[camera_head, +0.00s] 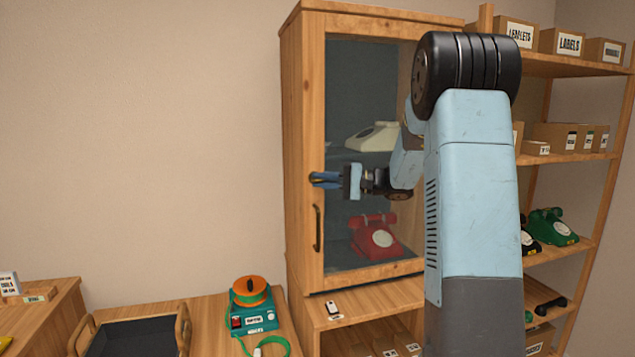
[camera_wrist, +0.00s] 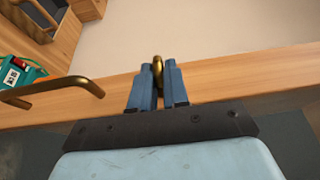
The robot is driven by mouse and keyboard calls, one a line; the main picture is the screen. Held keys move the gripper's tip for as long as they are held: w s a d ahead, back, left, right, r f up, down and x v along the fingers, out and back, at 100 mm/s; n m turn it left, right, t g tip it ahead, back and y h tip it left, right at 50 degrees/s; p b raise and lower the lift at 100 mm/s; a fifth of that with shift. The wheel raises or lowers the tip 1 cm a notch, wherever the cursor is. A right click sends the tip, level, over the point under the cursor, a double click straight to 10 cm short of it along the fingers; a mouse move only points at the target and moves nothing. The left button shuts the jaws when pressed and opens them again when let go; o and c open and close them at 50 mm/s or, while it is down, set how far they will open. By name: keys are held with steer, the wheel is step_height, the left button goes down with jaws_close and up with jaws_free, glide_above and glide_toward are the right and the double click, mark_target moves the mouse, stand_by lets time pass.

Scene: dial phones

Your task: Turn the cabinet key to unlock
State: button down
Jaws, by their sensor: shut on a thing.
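The wooden cabinet (camera_head: 303,120) has a closed door with a glass pane. My gripper (camera_head: 314,179) is at the left stile of the door, above the door handle (camera_head: 318,228). In the wrist view, the blue fingers of my gripper (camera_wrist: 158,82) are shut on the brass key (camera_wrist: 158,66), whose rounded bow shows between the fingertips. The keyhole and the key's shaft are hidden. The curved brass handle also shows in the wrist view (camera_wrist: 60,88), left of my fingers and apart from them.
Behind the glass are a cream phone (camera_head: 372,138) and a red phone (camera_head: 374,238). A wooden shelf (camera_head: 560,166) with boxes and green phones stands at the right. A teal device (camera_head: 252,318) and a dark tray (camera_head: 130,338) are at the lower left. Open wall lies left of the cabinet.

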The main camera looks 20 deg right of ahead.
steer(key=shift+f, duration=0.2)
steer(key=c, duration=1.2)
jaws_free()
steer(key=shift+d+r, duration=0.1)
steer(key=v, duration=1.3)
steer(key=shift+d, duration=0.35)
